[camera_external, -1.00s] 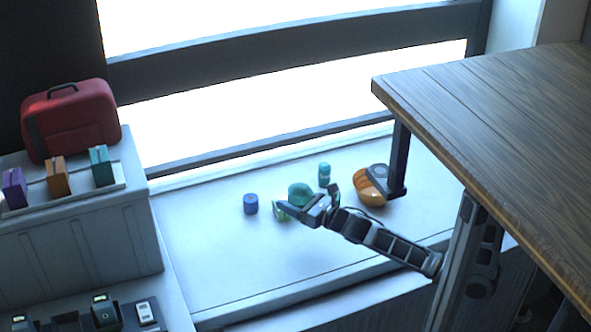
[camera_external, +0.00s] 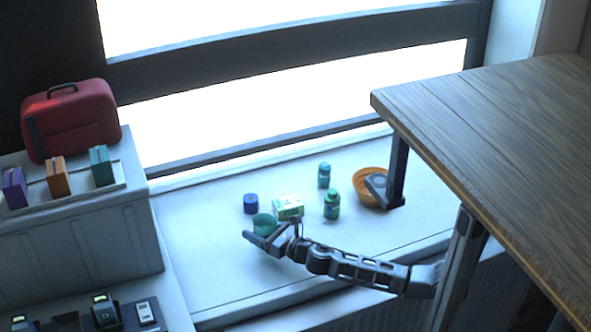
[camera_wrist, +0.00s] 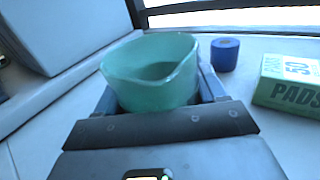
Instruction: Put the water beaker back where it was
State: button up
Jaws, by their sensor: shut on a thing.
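The water beaker (camera_external: 265,222) is a translucent green cup with an open top. My gripper (camera_external: 268,238) is shut on it, at the front of the white window ledge (camera_external: 215,265). In the wrist view the beaker (camera_wrist: 152,72) stands upright between my fingers, and its inside looks empty from here. Its base is hidden behind my gripper, so I cannot tell whether it touches the ledge.
A box of pads (camera_external: 288,208) lies just right of the beaker, with a blue roll (camera_external: 251,203) behind. A green bottle (camera_external: 331,205), a teal bottle (camera_external: 324,175) and an orange basket (camera_external: 362,182) stand further right. The ledge's left front is clear.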

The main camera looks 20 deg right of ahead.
jog(key=shift+f+b, duration=0.35)
jog(key=shift+f, duration=0.75)
jog(key=shift+f, duration=0.1)
jog(key=shift+f, duration=0.15)
jog(key=o, duration=1.1)
jog(key=shift+o, duration=0.2)
jog(key=shift+r, duration=0.2)
jog(key=b+v, duration=0.1)
jog(key=v, duration=0.9)
jog(key=shift+s+d+f, duration=0.1)
jog(key=shift+s+d, duration=0.15)
jog(key=shift+s, duration=0.05)
jog(key=shift+s+d+b, duration=0.3)
jog(key=shift+s+d, duration=0.05)
jog(key=shift+s, duration=0.15)
